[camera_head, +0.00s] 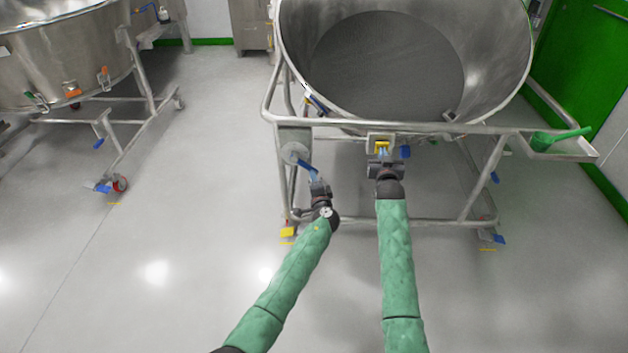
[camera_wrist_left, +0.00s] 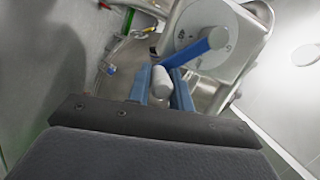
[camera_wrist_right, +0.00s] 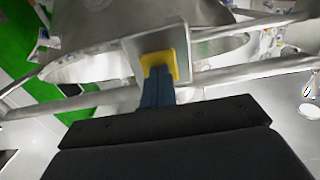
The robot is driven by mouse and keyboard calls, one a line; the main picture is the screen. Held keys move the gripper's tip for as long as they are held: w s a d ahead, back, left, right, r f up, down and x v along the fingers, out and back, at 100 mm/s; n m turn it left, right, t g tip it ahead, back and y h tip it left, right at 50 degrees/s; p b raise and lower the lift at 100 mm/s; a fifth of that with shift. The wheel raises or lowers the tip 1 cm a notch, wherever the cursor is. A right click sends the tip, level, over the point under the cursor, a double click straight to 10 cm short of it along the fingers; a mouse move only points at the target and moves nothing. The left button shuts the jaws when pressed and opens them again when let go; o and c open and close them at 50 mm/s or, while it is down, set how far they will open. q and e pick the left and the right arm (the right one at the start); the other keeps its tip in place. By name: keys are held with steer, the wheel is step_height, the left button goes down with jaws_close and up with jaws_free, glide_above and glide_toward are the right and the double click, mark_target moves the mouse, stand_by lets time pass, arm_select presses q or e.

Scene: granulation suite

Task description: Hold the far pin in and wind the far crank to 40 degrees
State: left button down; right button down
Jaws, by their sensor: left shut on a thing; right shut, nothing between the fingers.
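The crank has a pale round dial (camera_head: 294,152) on the bowl frame's left post and a blue arm (camera_wrist_left: 190,52). Its arm slants down and right in the head view. My left gripper (camera_head: 317,181) is shut on the crank's light grey handle (camera_wrist_left: 161,88), which sits between the blue fingers. The yellow pin (camera_wrist_right: 158,66) is in a metal bracket (camera_wrist_right: 183,50) on the frame's front rail. My right gripper (camera_head: 382,160) is shut with nothing between its fingers. Its fingertips (camera_wrist_right: 157,82) are at the pin's face and overlap it; I cannot tell how deep the pin is.
A large steel bowl (camera_head: 497,60) with grey powder rests in the tubular frame (camera_head: 468,128). A green scoop (camera_head: 560,137) lies in a side tray at right. Another bowl (camera_head: 70,50) on a wheeled frame stands at left. The floor between is clear.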

arm_select(q)
steer(key=shift+d, duration=0.15)
steer(key=shift+r, duration=0.1)
arm_select(e)
steer(key=s, duration=0.8)
stand_by(0.6)
stand_by(0.4)
arm_select(q)
steer(key=c, duration=1.1)
jaws_free()
steer(key=shift+s, duration=0.1)
steer(key=shift+s, duration=4.9)
